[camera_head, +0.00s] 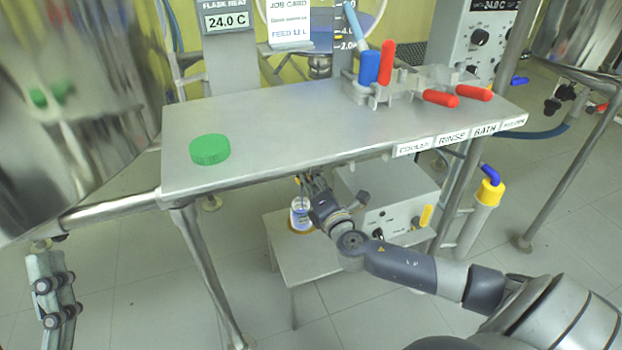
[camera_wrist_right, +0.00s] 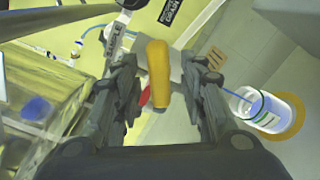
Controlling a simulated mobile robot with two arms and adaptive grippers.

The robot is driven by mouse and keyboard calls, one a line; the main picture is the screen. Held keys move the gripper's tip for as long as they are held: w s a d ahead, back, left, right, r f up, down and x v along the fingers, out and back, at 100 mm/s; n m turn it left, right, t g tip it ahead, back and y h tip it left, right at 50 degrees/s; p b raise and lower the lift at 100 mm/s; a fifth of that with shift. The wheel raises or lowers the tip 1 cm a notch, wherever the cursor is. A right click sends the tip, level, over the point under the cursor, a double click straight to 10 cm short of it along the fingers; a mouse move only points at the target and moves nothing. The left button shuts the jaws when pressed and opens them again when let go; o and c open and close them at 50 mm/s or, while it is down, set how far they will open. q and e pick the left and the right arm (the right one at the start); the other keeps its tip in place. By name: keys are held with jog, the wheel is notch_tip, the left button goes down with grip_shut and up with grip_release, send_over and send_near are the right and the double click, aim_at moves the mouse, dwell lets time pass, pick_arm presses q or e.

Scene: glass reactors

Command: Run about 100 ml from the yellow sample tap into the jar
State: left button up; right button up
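In the head view a clear jar (camera_head: 300,213) with a blue-marked side stands upright on an orange-yellow disc on a low table, under the bench. The jar also shows in the right wrist view (camera_wrist_right: 268,112), where a thin blue line runs to its mouth; I cannot tell whether it is a stream or a tube. The liquid level is unclear. The yellow tap handle (camera_wrist_right: 158,72) is between the fingers of my right gripper (camera_wrist_right: 160,100), with gaps visible on both sides. In the head view my right gripper (camera_head: 310,184) is below the bench edge, above the jar.
The bench (camera_head: 270,125) overhangs the jar and carries a green cap (camera_head: 210,149) and blue and red handles in a rack (camera_head: 415,83). A yellow-topped cylinder (camera_head: 480,215) is farther right.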

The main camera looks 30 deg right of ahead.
pick_arm(q)
jog(key=shift+s+r, duration=0.2)
pick_arm(e)
jog(key=shift+w, duration=0.3)
jog(key=shift+c, duration=0.5)
grip_shut()
jog(key=shift+d, duration=0.1)
